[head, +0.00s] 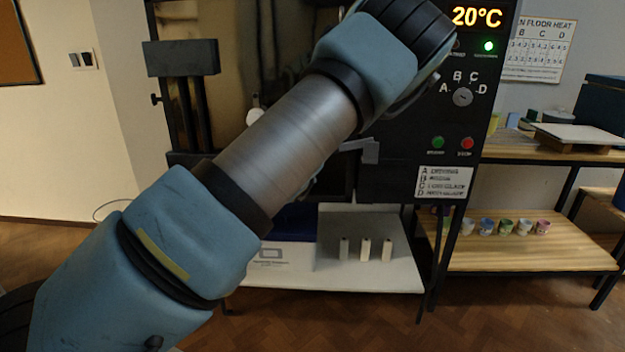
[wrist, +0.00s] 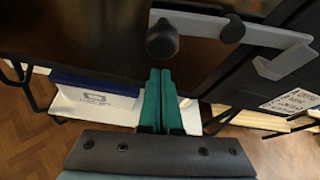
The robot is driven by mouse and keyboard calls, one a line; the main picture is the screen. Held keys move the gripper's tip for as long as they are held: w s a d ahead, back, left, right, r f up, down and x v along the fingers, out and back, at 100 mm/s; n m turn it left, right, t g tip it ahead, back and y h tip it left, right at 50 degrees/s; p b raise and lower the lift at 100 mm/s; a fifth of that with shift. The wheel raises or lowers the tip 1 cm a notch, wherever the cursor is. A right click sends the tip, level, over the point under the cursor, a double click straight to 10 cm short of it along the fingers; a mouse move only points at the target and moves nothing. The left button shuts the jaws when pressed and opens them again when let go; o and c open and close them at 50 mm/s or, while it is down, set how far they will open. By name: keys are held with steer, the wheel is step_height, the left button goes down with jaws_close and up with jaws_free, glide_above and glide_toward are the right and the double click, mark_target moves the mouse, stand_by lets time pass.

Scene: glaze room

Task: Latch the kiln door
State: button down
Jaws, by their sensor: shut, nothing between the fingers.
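The dark kiln door (wrist: 85,40) fills the upper left of the wrist view. A grey latch bar (wrist: 265,36) runs across the top, with a round black knob (wrist: 162,42) near its left end and a dark round pivot beside its middle. A bent grey catch (wrist: 285,63) sits below its right part; it also shows in the head view (head: 371,150). I cannot tell whether the bar is seated in the catch. My gripper (wrist: 160,72), with green fingers, is shut and empty just below the knob. In the head view my arm hides the gripper and most of the door.
The control panel (head: 458,120) reads 20°C and has a dial and buttons. A white low shelf (head: 390,278) beneath holds several small posts and a blue-white box (head: 280,255). A wooden rack (head: 560,255) with several cups stands right. Floor is clear in front.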

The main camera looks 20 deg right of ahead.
steer(key=shift+w+a+r+m+t+y+p, duration=0.1)
steer(key=shift+a+r+m+t+y+p, duration=0.1)
steer(key=shift+a+r+m+y+p, duration=0.3)
steer(key=shift+w+d+r+m+t+y+p, duration=0.1)
steer(key=shift+r+m+t+y, duration=0.15)
steer(key=shift+r+m, duration=0.4)
steer(key=shift+w+a+r+m+t+y+p, duration=0.15)
steer(key=shift+a+r+m+y+p, duration=0.15)
steer(key=shift+r+m+y, duration=0.25)
steer(key=shift+r, duration=0.15)
